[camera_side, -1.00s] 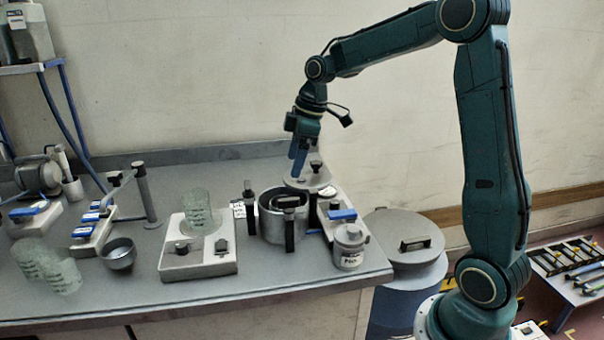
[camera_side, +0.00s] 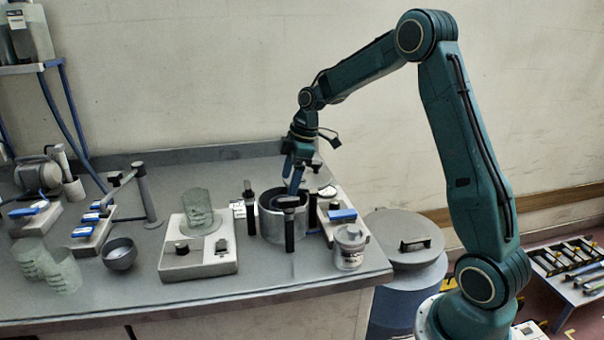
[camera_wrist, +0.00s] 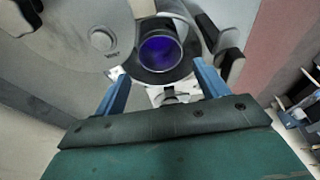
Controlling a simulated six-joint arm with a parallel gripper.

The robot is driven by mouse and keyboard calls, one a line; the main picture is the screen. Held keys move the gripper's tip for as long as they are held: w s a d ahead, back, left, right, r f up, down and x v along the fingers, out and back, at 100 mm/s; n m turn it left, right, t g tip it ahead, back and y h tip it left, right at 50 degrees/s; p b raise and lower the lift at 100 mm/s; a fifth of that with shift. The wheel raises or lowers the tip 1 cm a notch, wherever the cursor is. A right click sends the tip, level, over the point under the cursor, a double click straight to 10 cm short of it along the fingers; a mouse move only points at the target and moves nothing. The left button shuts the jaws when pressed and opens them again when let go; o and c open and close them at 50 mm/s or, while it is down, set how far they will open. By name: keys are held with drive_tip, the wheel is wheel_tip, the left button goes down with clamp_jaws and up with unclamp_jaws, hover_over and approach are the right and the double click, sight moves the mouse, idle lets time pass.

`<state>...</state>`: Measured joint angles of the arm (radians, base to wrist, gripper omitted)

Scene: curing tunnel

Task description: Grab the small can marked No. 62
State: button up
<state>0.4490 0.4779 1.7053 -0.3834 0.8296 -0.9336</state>
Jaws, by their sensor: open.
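In the side view, a grey canister with a printed label (camera_side: 350,248) stands at the counter's right corner; I cannot read its number. My gripper (camera_side: 293,186) points down over the mouth of a metal pot (camera_side: 271,227) with black handles, its fingertips at about rim height. In the wrist view, my gripper (camera_wrist: 160,70) is open, with one blue finger on each side. A small round thing with a blue-violet face (camera_wrist: 160,52) shows just beyond and between the fingertips, apparently inside the pot. No number shows on it. The pot hides it in the side view.
A large grey disc with a knob (camera_wrist: 102,38) lies close left of the fingers in the wrist view. A white block with a blue part (camera_side: 342,214) stands right of the pot. A white base unit (camera_side: 198,262) stands left. Bare counter lies in front of the pot.

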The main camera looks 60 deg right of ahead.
drive_tip(key=shift+x, duration=2.25)
drive_tip(key=shift+f, duration=0.1)
drive_tip(key=shift+x, duration=2.7)
drive_tip(key=c, duration=0.8)
drive_tip(key=shift+c, duration=0.2)
drive_tip(key=shift+r, duration=0.35)
wheel_tip(320, 180, up, 19)
drive_tip(key=shift+r, duration=0.15)
